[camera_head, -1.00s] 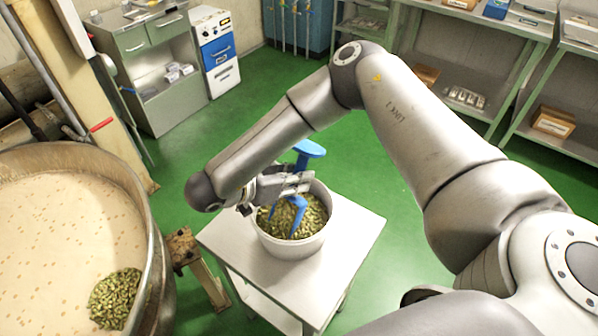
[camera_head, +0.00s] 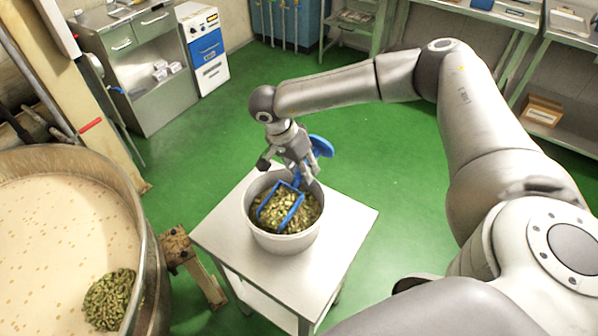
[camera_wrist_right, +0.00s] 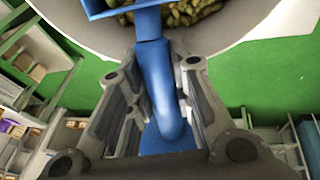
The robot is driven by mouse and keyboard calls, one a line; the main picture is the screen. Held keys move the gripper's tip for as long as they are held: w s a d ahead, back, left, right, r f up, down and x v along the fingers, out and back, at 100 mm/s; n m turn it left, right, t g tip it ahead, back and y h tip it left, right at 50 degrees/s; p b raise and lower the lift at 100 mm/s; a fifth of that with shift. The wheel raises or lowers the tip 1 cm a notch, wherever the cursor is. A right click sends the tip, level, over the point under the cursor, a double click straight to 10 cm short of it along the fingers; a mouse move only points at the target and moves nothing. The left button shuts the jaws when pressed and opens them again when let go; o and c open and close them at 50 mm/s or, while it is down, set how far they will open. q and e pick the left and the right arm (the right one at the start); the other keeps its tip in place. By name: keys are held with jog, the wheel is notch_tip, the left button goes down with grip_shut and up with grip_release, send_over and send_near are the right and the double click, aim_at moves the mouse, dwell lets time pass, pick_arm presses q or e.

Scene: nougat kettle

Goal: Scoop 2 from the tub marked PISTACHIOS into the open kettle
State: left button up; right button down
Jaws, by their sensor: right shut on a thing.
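A white tub (camera_head: 284,243) of green pistachios (camera_head: 299,217) stands on a small white table; no marking shows on it. My right gripper (camera_head: 302,178) is shut on the handle of a blue scoop (camera_head: 281,207) above the tub's far rim. The scoop's head is in the tub, among or just over the pistachios, and nuts show within its outline. The right wrist view shows the blue handle (camera_wrist_right: 160,85) between the fingers. The open kettle (camera_head: 150,240) at the left holds a pale mass (camera_head: 60,225) with a heap of pistachios (camera_head: 112,300) at its near right. My left gripper is not in view.
The white table (camera_head: 345,215) has bare surface around the tub. A brown bracket (camera_head: 176,247) sits between kettle and table. A grey cabinet (camera_head: 150,75) and shelves (camera_head: 510,50) stand at the back. Green floor lies open between.

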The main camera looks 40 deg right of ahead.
aim_at(313, 135)
jog(key=shift+w+d+r+y, duration=0.15)
jog(key=shift+d+r+y, duration=0.1)
jog(key=shift+d+y, duration=0.2)
jog(key=shift+w+d+r+y, duration=0.15)
jog(key=shift+d+r+y, duration=0.05)
jog(key=shift+d+y, duration=0.2)
jog(key=shift+w+d+r+g+y+p, duration=0.15)
jog(key=shift+d+r+g+y+p, duration=0.15)
jog(key=shift+r, duration=0.2)
jog(key=shift+w+d+r+g+y+p, duration=0.1)
jog(key=shift+d+r+p, duration=0.05)
jog(key=shift+r+p, duration=0.3)
jog(key=shift+y, duration=0.35)
jog(key=shift+w+d+r+p, duration=0.1)
jog(key=shift+d+r+p, duration=0.15)
jog(key=shift+r+p, duration=0.9)
jog(key=shift+d+r+p, duration=0.2)
jog(key=shift+r+p, duration=0.25)
jog(key=shift+r, duration=1.3)
